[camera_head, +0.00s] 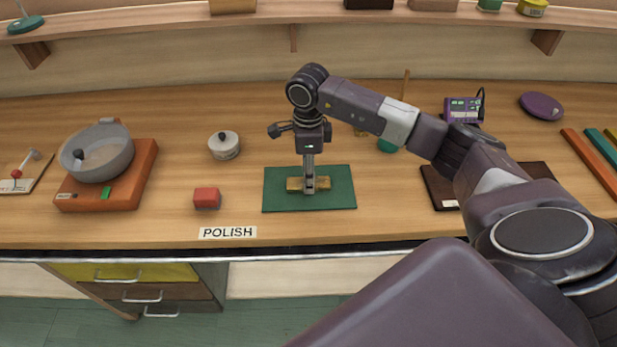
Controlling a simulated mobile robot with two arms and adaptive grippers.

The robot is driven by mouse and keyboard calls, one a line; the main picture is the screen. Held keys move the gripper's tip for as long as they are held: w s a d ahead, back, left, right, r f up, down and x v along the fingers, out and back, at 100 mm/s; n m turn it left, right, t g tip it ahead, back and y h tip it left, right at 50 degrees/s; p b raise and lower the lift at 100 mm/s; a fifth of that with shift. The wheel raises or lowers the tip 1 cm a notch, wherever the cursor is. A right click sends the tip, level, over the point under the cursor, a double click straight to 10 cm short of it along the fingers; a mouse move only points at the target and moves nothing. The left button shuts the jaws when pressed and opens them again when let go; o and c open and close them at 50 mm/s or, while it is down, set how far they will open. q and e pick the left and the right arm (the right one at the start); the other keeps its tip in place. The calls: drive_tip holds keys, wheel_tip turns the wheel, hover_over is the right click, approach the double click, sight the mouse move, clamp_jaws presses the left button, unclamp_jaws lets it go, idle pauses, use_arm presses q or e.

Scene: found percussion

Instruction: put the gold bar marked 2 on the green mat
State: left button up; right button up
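A gold bar (294,185) lies flat on, or just above, the middle of the green mat (340,200). Its number is not readable here. My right gripper (309,186) points straight down at the middle of the bar, with a near finger in front of it. The fingers are seen edge-on, so the far finger is hidden and I cannot tell whether they grip the bar. The ends of the bar show on both sides of the fingers. My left gripper is not in view.
A red block (207,198) and a lidded white pot (224,146) stand left of the mat. A grey pan (97,153) sits on an orange base (132,190). A POLISH label (228,232) lies in front. My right arm covers the bench on the right.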

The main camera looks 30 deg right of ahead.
wheel_tip(320, 180, up, 11)
drive_tip(key=b, duration=0.2)
drive_tip(key=shift+f, duration=0.2)
drive_tip(key=shift+f, duration=0.1)
